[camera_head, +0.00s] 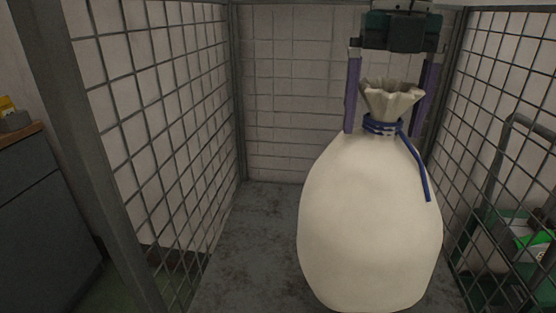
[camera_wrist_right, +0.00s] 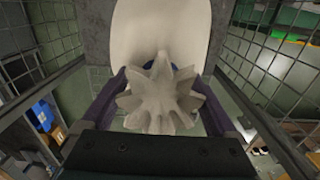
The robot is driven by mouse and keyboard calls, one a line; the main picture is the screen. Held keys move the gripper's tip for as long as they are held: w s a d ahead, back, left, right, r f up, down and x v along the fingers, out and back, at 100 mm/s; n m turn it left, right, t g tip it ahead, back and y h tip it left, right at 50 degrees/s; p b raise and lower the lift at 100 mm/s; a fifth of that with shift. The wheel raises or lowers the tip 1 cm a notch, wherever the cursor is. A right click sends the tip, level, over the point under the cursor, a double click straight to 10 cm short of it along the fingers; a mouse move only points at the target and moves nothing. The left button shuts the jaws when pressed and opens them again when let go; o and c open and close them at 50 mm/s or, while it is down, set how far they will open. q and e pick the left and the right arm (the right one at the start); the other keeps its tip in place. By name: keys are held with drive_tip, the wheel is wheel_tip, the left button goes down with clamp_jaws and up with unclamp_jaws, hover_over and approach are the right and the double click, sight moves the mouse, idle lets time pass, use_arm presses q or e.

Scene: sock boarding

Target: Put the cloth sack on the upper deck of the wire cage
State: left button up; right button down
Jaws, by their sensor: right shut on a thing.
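The cloth sack (camera_head: 370,220) is cream and full, its neck tied with a blue cord and its gathered top fanned out. It is upright at the right of the wire cage (camera_head: 237,90) in the head view. My right gripper (camera_head: 383,132) has its purple fingers on either side of the neck and is shut on the sack. The wrist view shows the ruffled top (camera_wrist_right: 160,100) between the fingers. The grey deck (camera_head: 245,235) shows bare left of the sack. The sack's underside is hidden, so I cannot tell whether it touches the deck. My left gripper is not in view.
Mesh walls (camera_head: 150,90) stand left and right of the deck, the right one close to the sack. A grey cabinet (camera_head: 45,220) is outside at left, and a green trolley (camera_head: 490,235) outside at right. The deck's left part is free.

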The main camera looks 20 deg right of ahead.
wheel_tip(320, 180, down, 10)
drive_tip(key=b, duration=0.1)
drive_tip(key=shift+f+b, duration=0.2)
drive_tip(key=shift+b, duration=0.15)
drive_tip(key=shift+f, duration=0.15)
unclamp_jaws()
wheel_tip(320, 180, up, 12)
drive_tip(key=shift+w+f+p, duration=0.1)
drive_tip(key=shift+f+p, duration=0.1)
drive_tip(key=shift+p, duration=0.9)
drive_tip(key=shift+r, duration=0.3)
